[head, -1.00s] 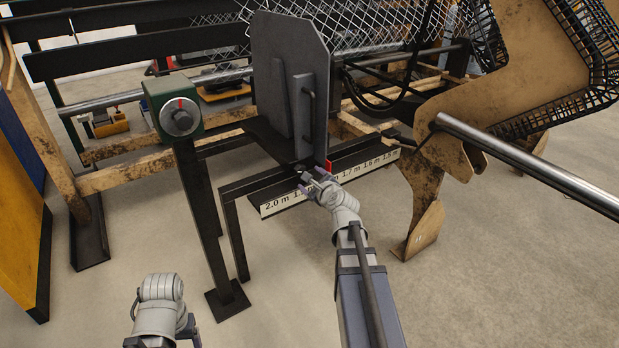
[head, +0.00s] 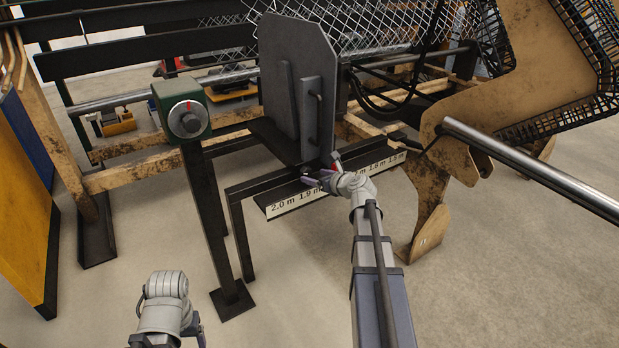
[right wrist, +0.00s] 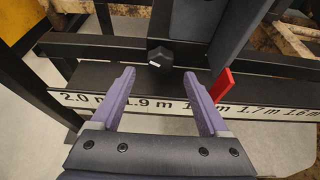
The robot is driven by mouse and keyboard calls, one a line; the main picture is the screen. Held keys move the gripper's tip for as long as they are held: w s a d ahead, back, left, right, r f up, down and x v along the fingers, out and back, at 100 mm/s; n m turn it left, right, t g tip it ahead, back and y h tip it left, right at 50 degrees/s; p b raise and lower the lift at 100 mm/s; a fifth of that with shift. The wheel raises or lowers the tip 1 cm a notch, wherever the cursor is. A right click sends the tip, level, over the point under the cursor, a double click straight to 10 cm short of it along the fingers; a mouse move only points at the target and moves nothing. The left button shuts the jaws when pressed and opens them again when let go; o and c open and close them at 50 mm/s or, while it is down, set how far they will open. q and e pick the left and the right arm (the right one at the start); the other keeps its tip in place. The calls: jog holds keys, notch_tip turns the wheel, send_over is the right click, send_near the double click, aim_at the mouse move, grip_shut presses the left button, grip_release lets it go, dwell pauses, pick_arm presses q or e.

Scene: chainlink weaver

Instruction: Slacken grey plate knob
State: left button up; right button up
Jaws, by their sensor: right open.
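The grey plate (head: 296,70) stands upright on a dark rail in the head view; its lower part also shows in the right wrist view (right wrist: 195,32). A black faceted knob (right wrist: 160,57) with a small pale mark sits at the plate's foot in the right wrist view. My right gripper (right wrist: 159,76) is open. Its two purple fingers point toward the knob, which lies just beyond and between the tips, with a visible gap. In the head view my right gripper (head: 318,181) is at the rail and hides the knob. Only part of my left arm shows at the bottom left.
A white scale strip (right wrist: 150,104) runs along the rail below the plate. A red pointer (right wrist: 221,85) sits right of the right finger. A green box with a grey dial (head: 187,119) stands left on a post. Floor is clear in front.

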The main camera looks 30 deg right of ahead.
aim_at(309, 174)
jog(key=b+x, duration=0.1)
jog(key=x, duration=0.3)
jog(key=shift+w+f, duration=0.1)
jog(key=shift+w, duration=0.1)
grip_shut()
dwell(0.4)
